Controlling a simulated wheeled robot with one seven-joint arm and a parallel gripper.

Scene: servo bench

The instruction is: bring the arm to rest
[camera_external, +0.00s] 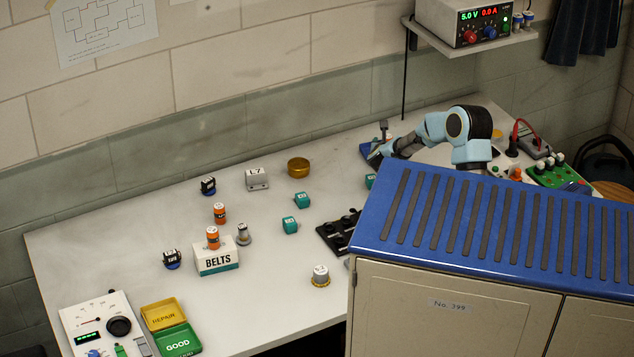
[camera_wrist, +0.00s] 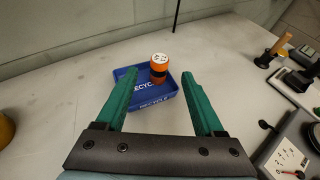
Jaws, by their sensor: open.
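My arm (camera_external: 470,133) reaches left over the back right of the bench in the external view, bent at a blue and black joint. My gripper (camera_wrist: 159,75) shows in the wrist view as two green fingers spread wide, with nothing held between them. Ahead of the fingers is a blue tray (camera_wrist: 126,84) marked RECYCLE. An orange and black cylinder with a white top (camera_wrist: 159,62) stands upright, seemingly inside the tray's far right part. In the external view the fingers are too small and covered to make out clearly.
A blue-topped cabinet (camera_external: 455,300) hides the bench's front right. A power supply (camera_external: 470,22) sits on a wall shelf above the arm. Left on the bench are a BELTS box (camera_external: 217,262), several small cylinders, and yellow (camera_external: 164,315) and green (camera_external: 178,341) trays.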

